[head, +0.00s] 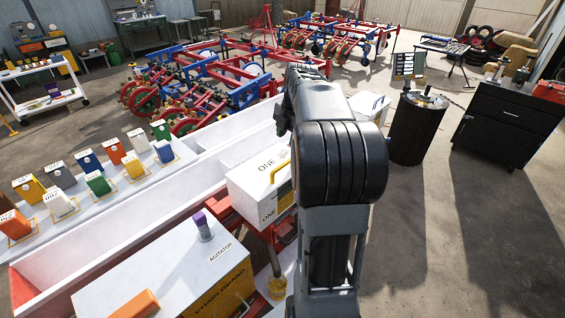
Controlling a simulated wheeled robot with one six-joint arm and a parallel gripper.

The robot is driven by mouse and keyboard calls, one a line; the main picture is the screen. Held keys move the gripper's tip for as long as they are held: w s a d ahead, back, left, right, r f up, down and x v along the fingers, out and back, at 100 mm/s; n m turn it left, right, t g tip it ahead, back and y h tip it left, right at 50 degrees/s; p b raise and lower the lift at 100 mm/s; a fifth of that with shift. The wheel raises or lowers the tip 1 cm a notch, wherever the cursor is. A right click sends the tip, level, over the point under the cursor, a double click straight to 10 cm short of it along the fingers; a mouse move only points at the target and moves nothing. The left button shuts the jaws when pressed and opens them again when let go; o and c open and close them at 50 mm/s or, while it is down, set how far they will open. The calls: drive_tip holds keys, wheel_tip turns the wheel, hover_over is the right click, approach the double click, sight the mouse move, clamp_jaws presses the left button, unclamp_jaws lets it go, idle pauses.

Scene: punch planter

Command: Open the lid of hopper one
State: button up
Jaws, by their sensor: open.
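Hopper one is a white box marked ONE (262,208) near the middle of the head view. Its white lid (262,172), also lettered ONE, lies shut on top. A yellow handle (280,172) stands on the lid's right part, partly beside my arm. My gripper (284,115) shows only as a dark shape at the far end of my arm, above and beyond the lid in the picture. It is open and appears apart from the handle. Its fingertips are not clear, and my arm hides the hopper's right side.
A white box marked AGITATOR (190,265) stands front left, with a purple-topped knob (202,226) and an orange block (135,304) on it. Several coloured containers stand on a white bench behind a long white trough (110,235). A dark drum (415,130) stands right; open floor lies beyond.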

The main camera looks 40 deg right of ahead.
sight(282, 165)
drive_tip(key=f, duration=0.4)
drive_tip(key=w+f, duration=0.1)
drive_tip(key=f, duration=0.3)
drive_tip(key=w+f+p, duration=0.1)
drive_tip(key=f, duration=0.3)
drive_tip(key=shift+w+a, duration=0.15)
drive_tip(key=shift+a, duration=0.1)
clamp_jaws()
